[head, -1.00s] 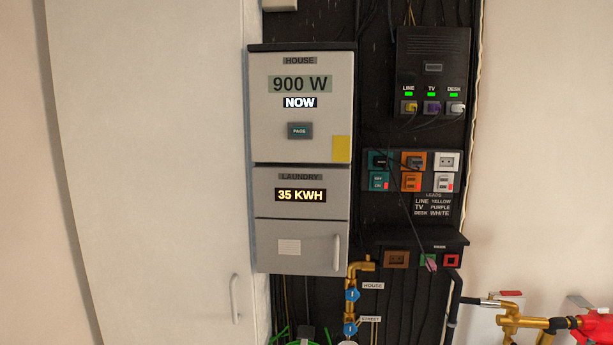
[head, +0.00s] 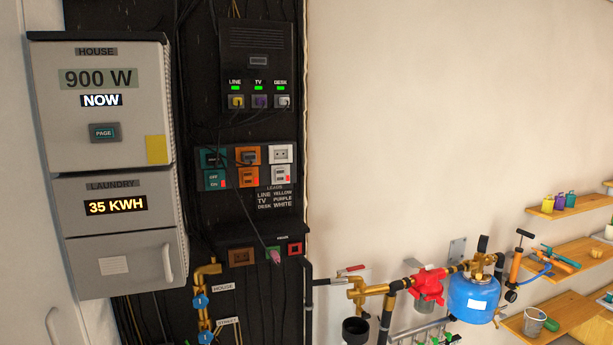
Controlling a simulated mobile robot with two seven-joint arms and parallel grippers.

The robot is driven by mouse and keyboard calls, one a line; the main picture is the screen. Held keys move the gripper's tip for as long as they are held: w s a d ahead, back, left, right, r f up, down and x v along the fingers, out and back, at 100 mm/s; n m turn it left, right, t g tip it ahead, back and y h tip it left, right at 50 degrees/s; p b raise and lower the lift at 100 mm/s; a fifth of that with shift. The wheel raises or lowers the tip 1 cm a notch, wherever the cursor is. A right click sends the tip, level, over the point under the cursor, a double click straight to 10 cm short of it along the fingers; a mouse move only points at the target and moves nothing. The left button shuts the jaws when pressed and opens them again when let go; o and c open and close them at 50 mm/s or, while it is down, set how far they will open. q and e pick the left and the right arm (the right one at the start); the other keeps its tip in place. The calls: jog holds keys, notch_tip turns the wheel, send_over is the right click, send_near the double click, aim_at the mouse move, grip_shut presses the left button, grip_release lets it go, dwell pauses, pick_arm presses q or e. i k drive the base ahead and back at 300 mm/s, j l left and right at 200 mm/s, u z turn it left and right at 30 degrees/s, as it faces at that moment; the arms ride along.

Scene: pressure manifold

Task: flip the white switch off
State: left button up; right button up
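The white switch (head: 281,175) sits at the right end of a row of three switches on the black wall panel, under a white socket (head: 281,154). A red mark shows on its lower right; its rocker position is too small to tell. An orange switch (head: 248,177) is to its left, and a teal switch (head: 215,179) marked OFF above ON is at the far left. Neither of my grippers shows in the head view.
A grey meter cabinet (head: 105,150) stands left of the switches. A black box (head: 258,62) with plugged leads hangs above them, and a dark cable crosses the panel. Brass pipes, a red valve (head: 427,280) and a blue tank (head: 474,298) stick out at lower right. Wall space right of the panel is clear.

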aim_at(280, 174)
jog(key=i+l, duration=0.5)
jog(key=i, duration=0.15)
jog(key=i+l, duration=0.5)
jog(key=i, duration=0.15)
jog(key=i+l, duration=0.5)
jog(key=i, duration=0.15)
